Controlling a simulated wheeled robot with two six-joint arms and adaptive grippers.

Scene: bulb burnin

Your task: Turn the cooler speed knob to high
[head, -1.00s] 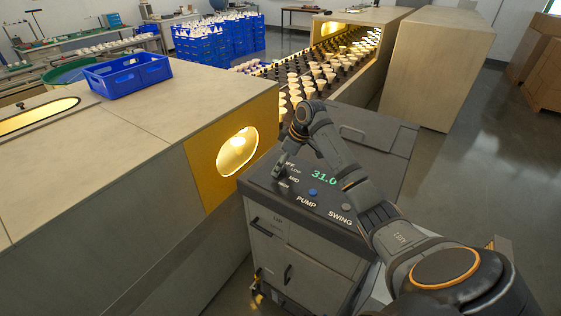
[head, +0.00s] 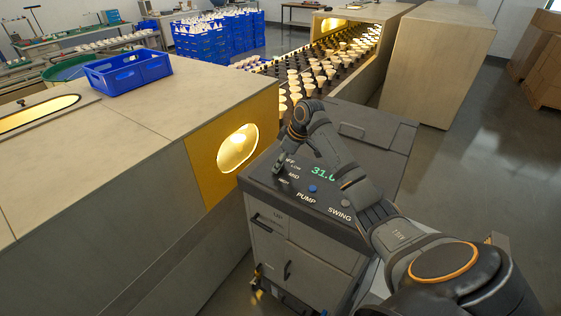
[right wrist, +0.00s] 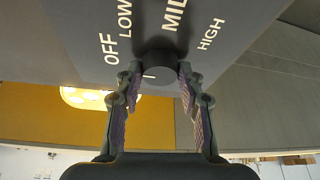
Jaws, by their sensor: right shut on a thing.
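The cooler (head: 392,139) is a dark grey cabinet with a sloped control panel. In the right wrist view its dark round speed knob (right wrist: 155,58) sits below the labels OFF, LOW, MID and HIGH. A short white mark shows near the knob's lower edge; I cannot tell surely which label it points to. My right gripper (right wrist: 158,78) has its two fingers on either side of the knob and is shut on it. In the head view the right gripper (head: 278,167) is at the panel's left edge, with the knob hidden behind it. My left gripper is not in view.
A yellow-framed lit opening (head: 238,148) in the long beige housing is close left of the panel. A blue PUMP button (head: 313,188) and a grey SWING button (head: 346,203) are on the panel. A blue crate (head: 128,72) stands on the housing.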

